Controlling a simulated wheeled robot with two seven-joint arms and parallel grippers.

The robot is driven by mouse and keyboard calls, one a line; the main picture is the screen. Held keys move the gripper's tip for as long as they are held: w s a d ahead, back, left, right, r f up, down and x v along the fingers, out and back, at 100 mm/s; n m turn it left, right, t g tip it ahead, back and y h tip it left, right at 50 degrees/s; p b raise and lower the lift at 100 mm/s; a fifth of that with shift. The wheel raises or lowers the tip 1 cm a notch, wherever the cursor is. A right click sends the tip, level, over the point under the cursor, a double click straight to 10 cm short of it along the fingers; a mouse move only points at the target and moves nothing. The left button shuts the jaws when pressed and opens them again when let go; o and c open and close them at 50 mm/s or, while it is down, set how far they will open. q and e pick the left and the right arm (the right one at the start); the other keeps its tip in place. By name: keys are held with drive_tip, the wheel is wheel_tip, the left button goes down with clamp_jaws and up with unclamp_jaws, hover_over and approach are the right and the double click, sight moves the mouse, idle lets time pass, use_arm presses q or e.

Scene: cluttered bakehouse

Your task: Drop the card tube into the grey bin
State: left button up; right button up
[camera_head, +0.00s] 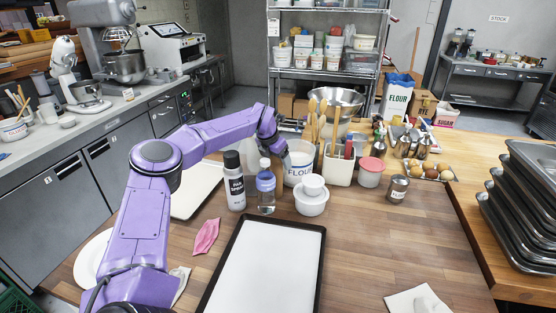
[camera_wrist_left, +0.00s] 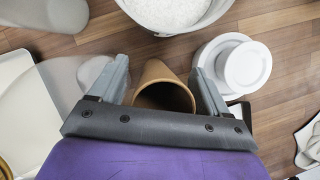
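The card tube (camera_wrist_left: 166,97) is brown and hollow, with its open end facing the camera in the left wrist view. It lies between the two fingers of my left gripper (camera_wrist_left: 160,72), which are spread with a gap visible on its left side. In the head view my left gripper (camera_head: 272,146) is low over the back of the table, behind the clear bottle. A brown strip of the tube (camera_head: 279,178) shows between the bottle and the flour tub; the rest is hidden. I cannot make out a grey bin in either view. My right gripper is not in view.
A lined black tray (camera_head: 268,270) lies in front. The table's right front is mostly clear. Stacked trays (camera_head: 522,215) stand right.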

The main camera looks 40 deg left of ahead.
use_arm(q)
drive_tip(key=b+v, duration=0.3)
drive_tip(key=v, duration=0.9)
drive_tip(key=d+t+y+b, duration=0.1)
drive_tip(key=b, duration=0.7)
drive_tip(key=s+d+f+n+t+y+b, duration=0.1)
drive_tip(key=d+b, duration=0.1)
drive_tip(key=b, duration=0.6)
drive_tip(key=d+n+t+y+b, duration=0.1)
drive_tip(key=b, duration=0.8)
drive_tip(key=shift+s+d+f+t, duration=0.2)
drive_tip(key=shift+s+f+t, duration=0.1)
drive_tip(key=shift+s, duration=0.1)
drive_tip(key=shift+s+a+r+n+y, duration=0.15)
drive_tip(key=shift+r+n+y, duration=0.1)
drive_tip(key=shift+r+n, duration=0.2)
drive_tip(key=shift+s+d+r+n+y, duration=0.15)
drive_tip(key=shift+r+n+y, duration=0.1)
drive_tip(key=shift+r+n, duration=0.2)
drive_tip(key=shift+a+r+n+p, duration=0.1)
drive_tip(key=shift+a+n+p, duration=0.25)
drive_tip(key=shift+n, duration=0.25)
drive_tip(key=x, duration=0.5)
drive_tip(key=p+x, duration=0.1)
drive_tip(key=x, duration=0.4)
drive_tip(key=shift+w+a+f, duration=0.1)
drive_tip(key=shift+a+f, duration=0.2)
drive_tip(key=shift+a, duration=0.05)
drive_tip(key=shift+d+r, duration=0.1)
